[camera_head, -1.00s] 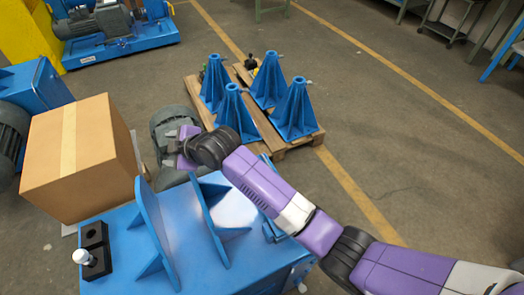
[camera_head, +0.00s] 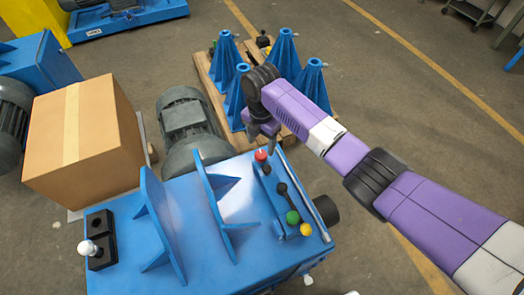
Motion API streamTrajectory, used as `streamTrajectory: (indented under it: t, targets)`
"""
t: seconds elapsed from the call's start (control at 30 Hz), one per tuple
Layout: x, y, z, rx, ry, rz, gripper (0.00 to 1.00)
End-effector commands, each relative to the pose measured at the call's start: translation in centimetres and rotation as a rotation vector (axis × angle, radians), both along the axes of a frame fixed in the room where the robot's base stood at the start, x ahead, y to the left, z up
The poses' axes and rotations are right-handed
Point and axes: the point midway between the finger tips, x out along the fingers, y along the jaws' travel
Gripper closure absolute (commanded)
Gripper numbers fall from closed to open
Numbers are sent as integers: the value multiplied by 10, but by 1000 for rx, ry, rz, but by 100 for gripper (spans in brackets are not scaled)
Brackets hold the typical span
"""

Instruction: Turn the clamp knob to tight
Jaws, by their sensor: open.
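A blue machine bench (camera_head: 200,215) with upright blue plates stands in front of me. Along its right side are a red knob (camera_head: 261,155), a black lever (camera_head: 282,188), a green knob (camera_head: 292,217) and a yellow knob (camera_head: 306,229). A white knob (camera_head: 87,248) sits on a black block at the left end. I cannot tell from the picture which one is the clamp knob or how it is set. My gripper (camera_head: 263,136) is open, fingers pointing down, close to the red knob and apparently just above or behind it. Nothing shows between the fingers.
A grey motor (camera_head: 188,122) stands behind the bench. A cardboard box (camera_head: 82,140) is at the left. Blue pyramid stands (camera_head: 284,55) on a wooden pallet (camera_head: 215,88) are behind my gripper.

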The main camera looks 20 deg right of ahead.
Motion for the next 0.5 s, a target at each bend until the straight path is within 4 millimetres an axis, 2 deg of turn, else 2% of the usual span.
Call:
streamTrajectory:
  t: [0.23,0.5]
  targets:
    - [-1,0,-39,0,1,-1,40]
    - [0,0,-57,1,-2,-1,40]
